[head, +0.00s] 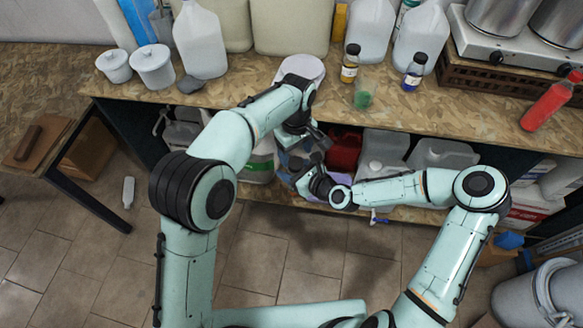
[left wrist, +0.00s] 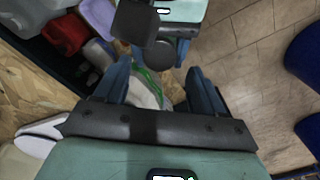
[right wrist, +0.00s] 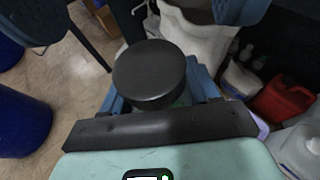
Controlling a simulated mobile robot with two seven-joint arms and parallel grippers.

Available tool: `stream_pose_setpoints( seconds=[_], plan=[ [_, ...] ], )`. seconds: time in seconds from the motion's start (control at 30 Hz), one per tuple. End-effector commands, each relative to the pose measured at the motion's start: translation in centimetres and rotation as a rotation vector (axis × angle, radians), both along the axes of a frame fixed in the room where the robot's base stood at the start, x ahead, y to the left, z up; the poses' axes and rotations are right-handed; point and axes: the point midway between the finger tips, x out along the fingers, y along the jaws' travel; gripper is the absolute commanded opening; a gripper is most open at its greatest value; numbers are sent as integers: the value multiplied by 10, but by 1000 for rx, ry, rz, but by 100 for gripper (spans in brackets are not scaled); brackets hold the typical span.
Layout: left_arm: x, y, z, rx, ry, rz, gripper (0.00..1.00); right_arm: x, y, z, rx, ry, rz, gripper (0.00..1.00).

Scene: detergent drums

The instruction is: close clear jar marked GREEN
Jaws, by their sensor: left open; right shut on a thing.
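My right gripper (head: 306,172) is shut on a jar below the counter's front edge. A thick round black lid (right wrist: 150,75) covers the jar's top in the right wrist view, hiding most of it. A greenish strip of the jar (right wrist: 185,98) shows under the lid; its marking cannot be read. Whether the lid is tight cannot be told. My left gripper (left wrist: 158,68) is open, its fingers pointing toward the jar. The black lid also shows between and beyond its fingertips in the left wrist view (left wrist: 160,55). Contact cannot be told.
On the counter (head: 225,98) stand black-capped yellow-marked (head: 350,63) and blue-marked (head: 414,72) jars, and a green translucent container (head: 362,96). Jugs (head: 382,150) fill the shelf below. Open floor (head: 280,265) lies in front.

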Motion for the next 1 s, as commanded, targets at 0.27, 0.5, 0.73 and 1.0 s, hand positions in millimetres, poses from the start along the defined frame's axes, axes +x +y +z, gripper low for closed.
stream_pose_setpoints(
  seconds=[0.27,0.5,0.73,1.0],
  plan=[
    [0,0,-36,0,1,-1,69,0,0,0,0,0,0,0],
    [0,0,-43,-2,-1,0,69,0,0,0,0,0,0,0],
    [0,0,-43,-1,-1,0,50,0,0,0,0,0,0,0],
    [0,0,-43,-1,-1,0,50,0,0,0,0,0,0,0]
  ],
)
